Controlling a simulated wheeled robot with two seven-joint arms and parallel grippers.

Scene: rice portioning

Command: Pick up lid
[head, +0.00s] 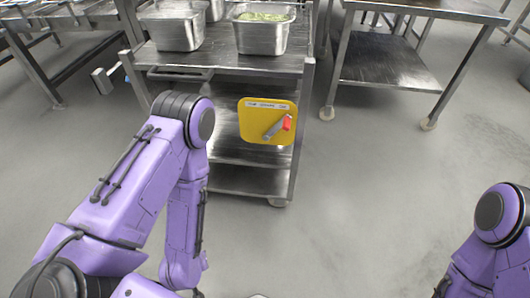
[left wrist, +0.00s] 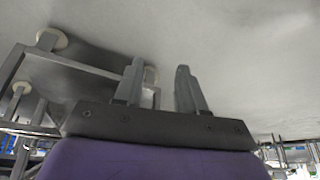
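No separate lid can be made out clearly. A steel pan (head: 172,30) stands on the cart top at the upper left of the head view; I cannot tell whether a lid covers it. A second steel pan (head: 263,38) beside it holds chopped green food and is uncovered. My left arm hangs in front of the cart, low and well apart from the pans; its gripper is cut off at the bottom of the head view. In the left wrist view my left gripper (left wrist: 159,85) is open, with nothing between its fingers. My right arm is at the lower right, its gripper out of frame.
The steel cart (head: 235,65) has lower shelves, a side handle and a yellow panel (head: 268,121) with a red-tipped lever on its front. Steel tables stand at the right (head: 385,62) and far left. The floor between my arms is clear.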

